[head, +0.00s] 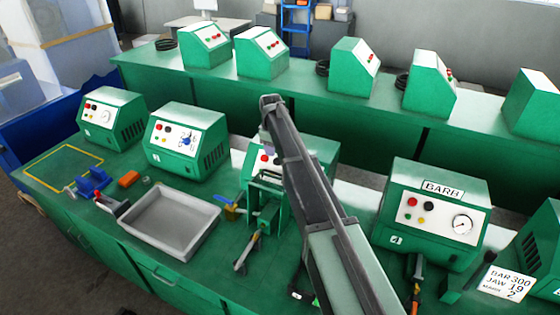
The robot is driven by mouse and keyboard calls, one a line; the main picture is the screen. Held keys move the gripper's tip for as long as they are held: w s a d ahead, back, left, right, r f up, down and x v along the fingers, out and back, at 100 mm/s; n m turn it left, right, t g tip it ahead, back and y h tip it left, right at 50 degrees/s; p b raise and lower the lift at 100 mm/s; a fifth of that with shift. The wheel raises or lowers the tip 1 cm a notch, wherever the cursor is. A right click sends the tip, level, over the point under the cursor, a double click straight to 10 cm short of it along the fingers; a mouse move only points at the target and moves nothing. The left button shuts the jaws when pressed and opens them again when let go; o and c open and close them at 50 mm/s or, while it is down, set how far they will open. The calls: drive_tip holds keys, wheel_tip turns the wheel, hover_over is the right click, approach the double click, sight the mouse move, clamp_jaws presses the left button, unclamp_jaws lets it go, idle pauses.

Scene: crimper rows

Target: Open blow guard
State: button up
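My arm reaches from the bottom of the head view to the crimper (318,152) in the middle of the near bench and covers part of its front. The arm's far end is above this crimper. My gripper is hard to make out there, and its fingers cannot be told apart from the machine parts. A green upright frame with dark bars (264,205) stands in front of the crimper. I cannot tell which part is the blow guard, or whether it is open or shut. A yellow-and-blue handled part (230,209) sits at the frame's left.
A grey tray (207,214) lies left of the frame. Blue blocks (93,179) and an orange block (129,179) lie further left. Other crimpers (187,141) (433,212) stand on both sides. A dark-handled tool (248,252) lies in front. A label card (507,283) is at right.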

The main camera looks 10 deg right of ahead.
wheel_tip(320, 180, down, 11)
drive_tip(key=b, duration=1.1)
drive_tip(key=shift+r, duration=0.1)
clamp_jaws()
